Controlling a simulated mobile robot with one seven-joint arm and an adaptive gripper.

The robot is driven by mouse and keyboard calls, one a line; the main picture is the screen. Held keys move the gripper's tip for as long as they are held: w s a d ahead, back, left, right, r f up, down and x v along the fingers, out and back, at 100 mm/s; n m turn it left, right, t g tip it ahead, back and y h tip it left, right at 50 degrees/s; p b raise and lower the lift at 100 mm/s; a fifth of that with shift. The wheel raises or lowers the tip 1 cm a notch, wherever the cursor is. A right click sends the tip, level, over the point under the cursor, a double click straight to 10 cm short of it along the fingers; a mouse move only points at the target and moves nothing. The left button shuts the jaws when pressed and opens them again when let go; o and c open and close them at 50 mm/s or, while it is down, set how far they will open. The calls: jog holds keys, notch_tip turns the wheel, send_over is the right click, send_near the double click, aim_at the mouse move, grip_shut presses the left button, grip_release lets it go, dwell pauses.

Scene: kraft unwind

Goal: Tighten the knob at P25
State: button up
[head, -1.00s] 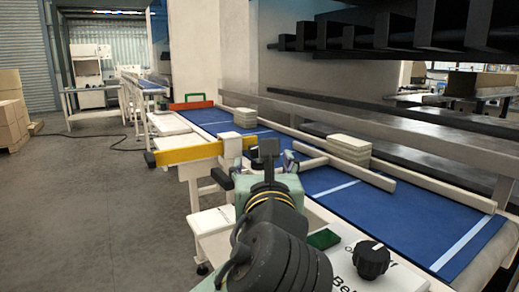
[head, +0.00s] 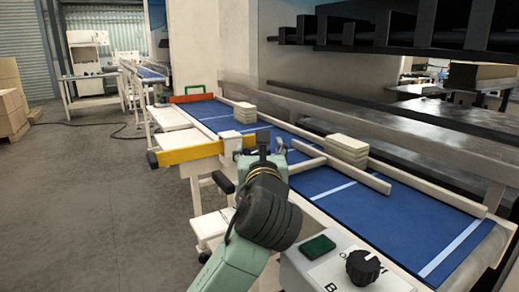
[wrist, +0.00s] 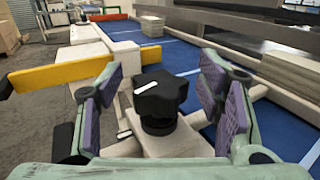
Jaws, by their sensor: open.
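A black lobed knob (wrist: 160,96) with a white mark on its top stands upright on a pale bracket in the wrist view. My gripper (wrist: 158,100) is open, with one purple-padded finger on each side of the knob. Gaps show between both pads and the knob, so the fingers appear not to touch it. In the head view my gripper (head: 264,150) is beside the blue conveyor, near the yellow bar. The knob is not clearly visible there, and I cannot read a P25 label in either view.
A yellow bar (head: 188,154) lies to the left of the gripper. White guide rails cross the blue belt (head: 340,195), which carries stacks of pale sheets (head: 347,150). Another black knob (head: 363,267) sits on a control box at the front right. Grey floor is clear at left.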

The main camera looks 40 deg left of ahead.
jog(key=c, duration=1.2)
jog(key=shift+f+m+t+h+b, duration=0.25)
jog(key=shift+m+t+h+b, duration=0.2)
jog(key=shift+h+b, duration=0.4)
jog(key=shift+r+m+t+h+b, duration=0.2)
jog(key=shift+m+t+h+b, duration=0.3)
jog(key=shift+m+h, duration=0.2)
jog(key=shift+r+m+t+h+b, duration=0.15)
jog(key=shift+m+t+h+b, duration=0.3)
jog(key=shift+h, duration=0.3)
jog(key=o, duration=1.2)
